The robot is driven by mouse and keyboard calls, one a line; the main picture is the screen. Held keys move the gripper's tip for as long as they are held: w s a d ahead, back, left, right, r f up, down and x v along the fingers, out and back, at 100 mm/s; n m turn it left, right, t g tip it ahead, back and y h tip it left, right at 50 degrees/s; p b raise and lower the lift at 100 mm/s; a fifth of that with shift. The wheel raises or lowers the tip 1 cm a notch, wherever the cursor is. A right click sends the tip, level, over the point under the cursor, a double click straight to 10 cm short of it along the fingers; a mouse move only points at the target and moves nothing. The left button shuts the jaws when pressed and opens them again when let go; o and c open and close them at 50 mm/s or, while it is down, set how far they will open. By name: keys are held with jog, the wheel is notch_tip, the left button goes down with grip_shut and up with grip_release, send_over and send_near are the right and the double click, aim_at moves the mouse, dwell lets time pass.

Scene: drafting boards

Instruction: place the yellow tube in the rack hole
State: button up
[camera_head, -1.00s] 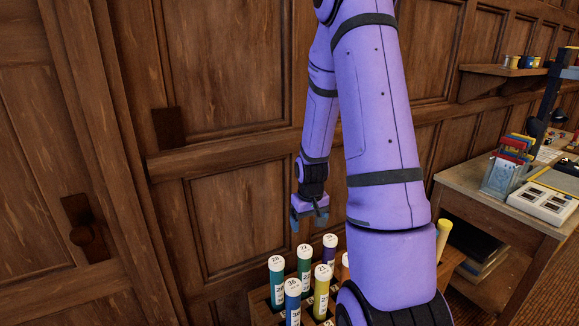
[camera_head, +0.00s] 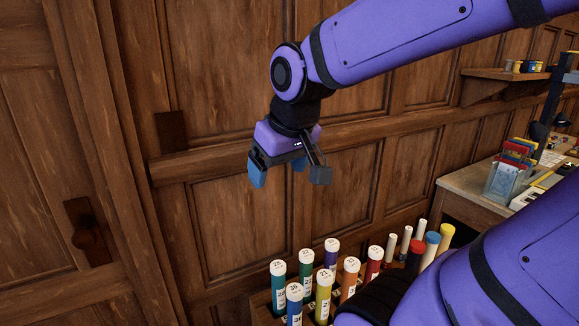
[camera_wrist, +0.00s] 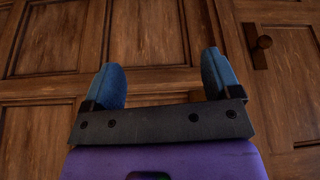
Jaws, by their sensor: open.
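Two tubes look yellow in the head view. One, a yellow tube with a white cap (camera_head: 324,298), stands upright among other capped tubes in a wooden rack (camera_head: 262,304). The other, an all-yellow tube (camera_head: 445,236), leans slightly at the right end of the row. I cannot tell which one the task means. My gripper (camera_head: 287,172) is open and empty, high above the rack's left part and well clear of the tubes. The wrist view shows its two blue fingers (camera_wrist: 162,72) apart with only wall panels beyond. No empty hole is clearly visible; my arm hides part of the rack.
Blue, teal, green, purple, orange and red tubes crowd the rack, with slim white tubes (camera_head: 407,240) farther right. A panelled wooden wall (camera_head: 225,80) stands behind. A desk (camera_head: 462,190) with a card holder (camera_head: 503,178) is at right. The space around my gripper is free.

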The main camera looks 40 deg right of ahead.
jog(key=s+a+r, duration=0.2)
jog(key=s+a, duration=0.1)
jog(key=s, duration=0.3)
jog(key=shift+r+n+t+y, duration=0.3)
jog(key=shift+r+n+t, duration=0.1)
jog(key=shift+w+d, duration=0.1)
dwell(0.6)
